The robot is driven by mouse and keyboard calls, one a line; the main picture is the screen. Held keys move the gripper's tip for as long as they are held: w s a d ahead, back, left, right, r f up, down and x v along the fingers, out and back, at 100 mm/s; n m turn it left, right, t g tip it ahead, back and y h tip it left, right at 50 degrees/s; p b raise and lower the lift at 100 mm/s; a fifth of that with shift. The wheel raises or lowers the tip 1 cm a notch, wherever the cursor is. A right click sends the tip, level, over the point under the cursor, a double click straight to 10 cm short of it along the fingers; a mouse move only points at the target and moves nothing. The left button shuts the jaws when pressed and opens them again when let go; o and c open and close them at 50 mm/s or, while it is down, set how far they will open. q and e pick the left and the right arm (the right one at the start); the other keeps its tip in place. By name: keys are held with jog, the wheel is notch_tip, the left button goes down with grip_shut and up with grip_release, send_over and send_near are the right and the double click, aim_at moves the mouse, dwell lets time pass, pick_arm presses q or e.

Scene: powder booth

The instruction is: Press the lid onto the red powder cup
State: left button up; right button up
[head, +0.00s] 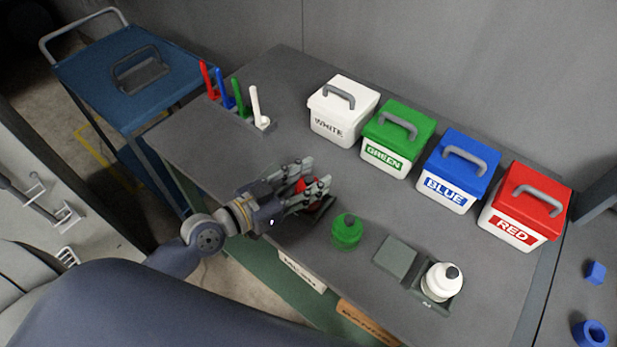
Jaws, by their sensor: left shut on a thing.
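My left gripper (312,186) is low over the near left part of the grey table, with its fingers closed around a red thing. This looks like the red powder cup (303,186), mostly hidden by the fingers. Whether a lid sits on it, and whether it touches the table, I cannot tell. A dark flat piece shows just under the fingers. To the right stand a green cup (346,233) with a grey knob on top and a white cup (441,283) with a dark knob, on a dark holder. My right gripper is not in view.
White (342,113), green (397,140), blue (457,173) and red (523,207) lidded boxes line the back. A rack of coloured scoops (237,100) stands at the back left. The table's middle is clear.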

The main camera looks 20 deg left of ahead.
pick_arm(q)
jog(key=shift+f, duration=0.1)
dwell(0.5)
jog(key=o, duration=0.8)
jog(key=shift+o, duration=0.2)
jog(key=shift+r, duration=0.3)
jog(key=shift+r+p, duration=2.05)
jog(key=shift+p, duration=0.1)
